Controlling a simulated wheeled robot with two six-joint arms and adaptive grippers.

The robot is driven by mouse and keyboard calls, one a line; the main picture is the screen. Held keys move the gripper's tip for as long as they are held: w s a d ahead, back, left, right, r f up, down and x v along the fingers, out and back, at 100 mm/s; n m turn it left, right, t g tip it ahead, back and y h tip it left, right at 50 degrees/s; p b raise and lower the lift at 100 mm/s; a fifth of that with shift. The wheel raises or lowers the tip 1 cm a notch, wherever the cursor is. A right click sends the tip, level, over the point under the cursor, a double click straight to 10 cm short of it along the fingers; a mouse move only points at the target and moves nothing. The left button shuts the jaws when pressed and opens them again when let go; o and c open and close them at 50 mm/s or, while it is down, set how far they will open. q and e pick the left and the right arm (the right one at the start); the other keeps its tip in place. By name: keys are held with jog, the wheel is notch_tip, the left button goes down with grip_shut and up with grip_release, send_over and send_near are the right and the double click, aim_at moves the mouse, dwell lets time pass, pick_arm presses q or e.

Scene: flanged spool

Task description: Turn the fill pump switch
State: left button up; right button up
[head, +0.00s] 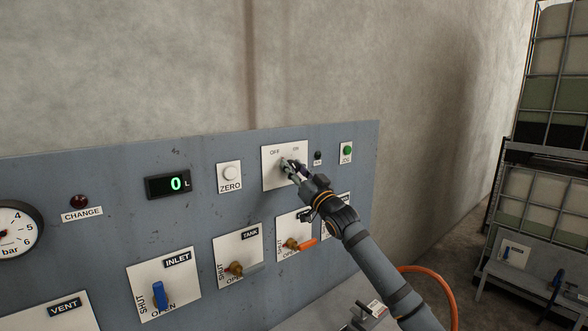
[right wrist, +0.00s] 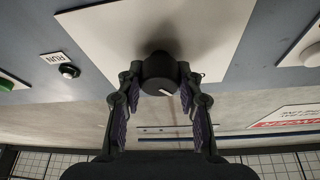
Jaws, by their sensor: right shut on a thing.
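The switch is a dark round knob (right wrist: 160,68) with a white mark, on a white plate (head: 270,172) lettered OFF at left and ON at right. In the head view the knob is mostly hidden behind my right gripper (head: 293,169), so I cannot tell its setting there. In the right wrist view my right gripper (right wrist: 160,82) has one finger on each side of the knob and is shut on it. My left gripper is in neither view.
A small RUN lamp (head: 317,157) and a green button (head: 347,151) sit right of the plate. The white ZERO button (head: 230,173) and display (head: 167,185) reading 0 L are left. Valve handles, including a blue one (head: 159,294), stick out below. Racked tanks (head: 556,70) stand at right.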

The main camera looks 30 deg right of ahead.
jog(key=shift+f+b, duration=0.1)
jog(key=shift+b, duration=0.35)
jog(key=m+h+b, duration=0.1)
jog(key=m+b, duration=0.2)
jog(key=b, duration=0.1)
jog(key=m+g+h+b, duration=0.1)
jog(key=m+h+b, duration=0.1)
jog(key=m+b, duration=0.2)
jog(key=shift+f+b, duration=0.1)
jog(key=shift+b, duration=0.35)
jog(key=m+g+h+b, duration=0.1)
jog(key=m+h+b, duration=0.1)
jog(key=m, duration=0.4)
jog(key=m+g+b, duration=0.1)
jog(key=shift+r+m, duration=0.25)
jog(key=shift+m, duration=0.15)
jog(key=shift+m+g+h, duration=0.4)
jog(key=shift+m+g, duration=0.4)
jog(key=shift+m, duration=0.5)
jog(key=o, duration=1.2)
